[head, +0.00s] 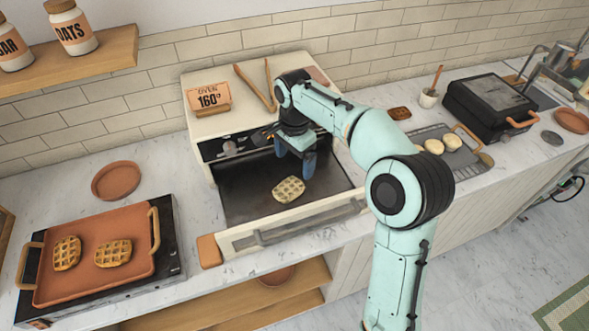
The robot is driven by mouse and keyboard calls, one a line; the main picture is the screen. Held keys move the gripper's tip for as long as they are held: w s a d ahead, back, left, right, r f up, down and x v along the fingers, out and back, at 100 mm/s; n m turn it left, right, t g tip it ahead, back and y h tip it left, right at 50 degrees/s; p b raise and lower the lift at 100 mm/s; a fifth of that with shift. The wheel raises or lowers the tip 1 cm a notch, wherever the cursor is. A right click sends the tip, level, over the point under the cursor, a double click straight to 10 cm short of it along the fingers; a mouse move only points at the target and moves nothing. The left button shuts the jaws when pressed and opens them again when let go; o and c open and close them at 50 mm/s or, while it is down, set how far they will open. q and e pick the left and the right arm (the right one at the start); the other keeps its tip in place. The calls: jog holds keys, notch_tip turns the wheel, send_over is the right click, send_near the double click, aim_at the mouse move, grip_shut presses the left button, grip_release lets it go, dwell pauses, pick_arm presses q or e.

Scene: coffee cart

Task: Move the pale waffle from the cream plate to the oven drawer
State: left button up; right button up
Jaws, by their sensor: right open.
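A pale waffle (289,189) lies flat on the dark floor of the open oven drawer (246,203), near its middle. The drawer is pulled out of the cream oven (206,127) toward me. My right gripper (297,163) is open and empty, pointing down over the back of the drawer, just behind and above the waffle. A gap shows between its blue fingers and the waffle. I see no cream plate; my right arm covers part of the counter. My left gripper is not in view.
A terracotta tray (90,284) with two browner waffles sits at left, with an empty terracotta plate (116,180) behind it. Tongs (256,89) and a 160° sign (208,98) are on the oven. A dark grill (490,105) and a grey tray with pale buns (451,142) stand at right.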

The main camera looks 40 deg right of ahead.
notch_tip(320, 180, up, 3)
jog(key=shift+f, duration=0.1)
dwell(0.6)
